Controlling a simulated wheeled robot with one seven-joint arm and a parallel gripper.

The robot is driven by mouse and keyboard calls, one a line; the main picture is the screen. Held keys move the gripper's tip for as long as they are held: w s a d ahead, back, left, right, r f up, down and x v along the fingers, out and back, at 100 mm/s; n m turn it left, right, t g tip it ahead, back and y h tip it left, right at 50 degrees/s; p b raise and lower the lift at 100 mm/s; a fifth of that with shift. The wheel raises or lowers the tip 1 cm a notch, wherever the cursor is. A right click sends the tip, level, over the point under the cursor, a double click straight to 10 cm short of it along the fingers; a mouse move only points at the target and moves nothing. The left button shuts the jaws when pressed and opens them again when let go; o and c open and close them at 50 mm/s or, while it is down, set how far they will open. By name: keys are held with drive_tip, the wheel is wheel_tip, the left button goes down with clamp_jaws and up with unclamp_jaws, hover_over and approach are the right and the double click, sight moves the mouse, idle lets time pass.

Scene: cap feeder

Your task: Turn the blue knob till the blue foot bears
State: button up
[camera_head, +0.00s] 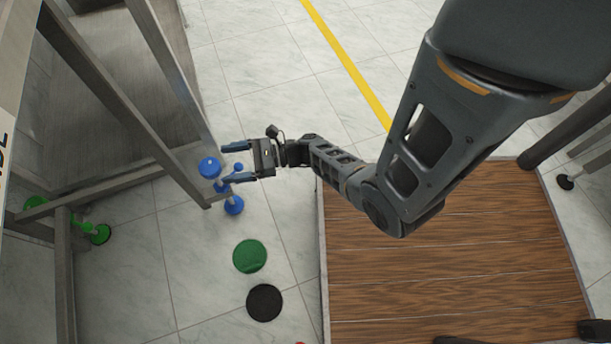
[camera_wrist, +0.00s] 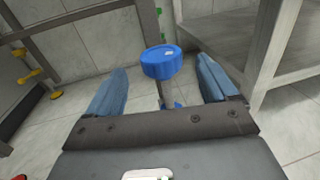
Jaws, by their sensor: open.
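The blue knob (camera_head: 209,167) is a round cap at the corner of a grey metal frame. The wrist view shows the knob (camera_wrist: 162,62), with a pale mark on top, on a thin stem. The blue foot (camera_head: 234,205) is a disc low beside the frame's leg; whether it touches the floor I cannot tell. In the wrist view the foot is mostly hidden behind my gripper. My gripper (camera_head: 231,161) is open, its two blue fingers pointing at the knob. The knob appears between the fingers in the wrist view, and just beyond the fingertips in the head view.
The grey frame (camera_head: 185,90) stands at the left, with green feet (camera_head: 100,234) farther left. A green disc (camera_head: 250,256) and a black disc (camera_head: 264,303) are on the tiled floor. A brown wooden platform (camera_head: 450,270) is at right. Open tiles lie around a yellow line (camera_head: 345,60).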

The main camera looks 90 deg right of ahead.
drive_tip(key=s+a+f+n+g+p, duration=0.35)
drive_tip(key=s+a+n+g, duration=0.6)
drive_tip(key=s+n, duration=0.35)
drive_tip(key=s+a+r+n+h+p, duration=0.1)
drive_tip(key=s+a+r+n+h, duration=0.1)
drive_tip(key=r+n, duration=0.4)
drive_tip(key=s+a+r+n+t+h, duration=0.1)
drive_tip(key=r+n, duration=0.4)
drive_tip(key=r, duration=0.7)
drive_tip(key=shift+s+a+n+h+p, duration=0.4)
drive_tip(key=shift+s+a+h, duration=0.1)
drive_tip(key=shift+s+h, duration=0.55)
